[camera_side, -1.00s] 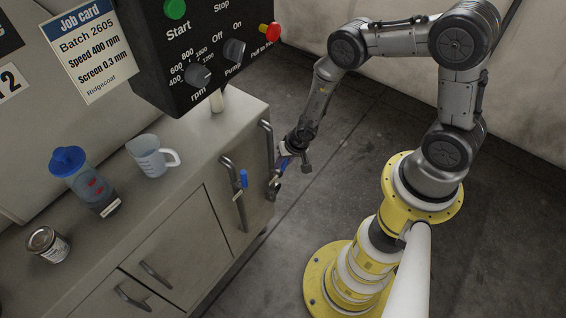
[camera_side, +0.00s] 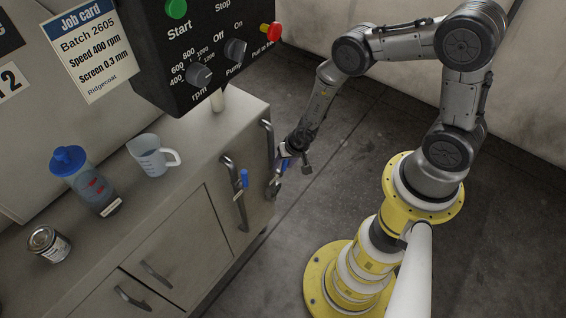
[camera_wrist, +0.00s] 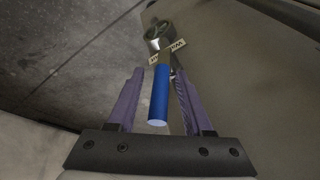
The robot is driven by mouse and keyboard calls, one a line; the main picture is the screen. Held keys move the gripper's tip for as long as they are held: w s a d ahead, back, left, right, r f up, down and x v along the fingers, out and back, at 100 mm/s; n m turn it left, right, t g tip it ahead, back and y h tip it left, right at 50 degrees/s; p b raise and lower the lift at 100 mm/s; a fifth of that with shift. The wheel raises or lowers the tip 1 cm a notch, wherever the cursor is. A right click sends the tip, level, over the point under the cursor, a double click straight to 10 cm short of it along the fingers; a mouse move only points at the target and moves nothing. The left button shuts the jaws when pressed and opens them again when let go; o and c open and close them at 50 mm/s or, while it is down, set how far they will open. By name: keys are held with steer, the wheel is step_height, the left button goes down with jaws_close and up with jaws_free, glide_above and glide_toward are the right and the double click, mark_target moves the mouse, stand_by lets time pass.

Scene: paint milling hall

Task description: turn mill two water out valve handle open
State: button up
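In the wrist view a valve with a blue lever handle (camera_wrist: 160,95) and a round metal body (camera_wrist: 160,32) lies ahead of me. A small tag (camera_wrist: 167,52) sits by the valve; its lettering is only partly readable. My gripper (camera_wrist: 159,76) is open, one finger on each side of the blue handle, with gaps showing on both sides. In the side view my gripper (camera_side: 289,153) is at the pipe on the cabinet's right end, with a bit of blue handle (camera_side: 284,166) showing beside it; the fingertips are hard to make out there.
Another blue valve handle (camera_side: 244,178) is on the nearer pipe (camera_side: 231,172) at the cabinet front. A jug (camera_side: 150,156), a blue-lidded bottle (camera_side: 84,180) and a tin (camera_side: 48,244) stand on the cabinet top (camera_side: 145,205). The control box (camera_side: 195,45) overhangs it.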

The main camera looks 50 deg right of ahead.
steer(key=shift+s+r, duration=0.1)
steer(key=shift+r, duration=0.5)
steer(key=v, duration=1.2)
steer(key=shift+s+r, duration=0.25)
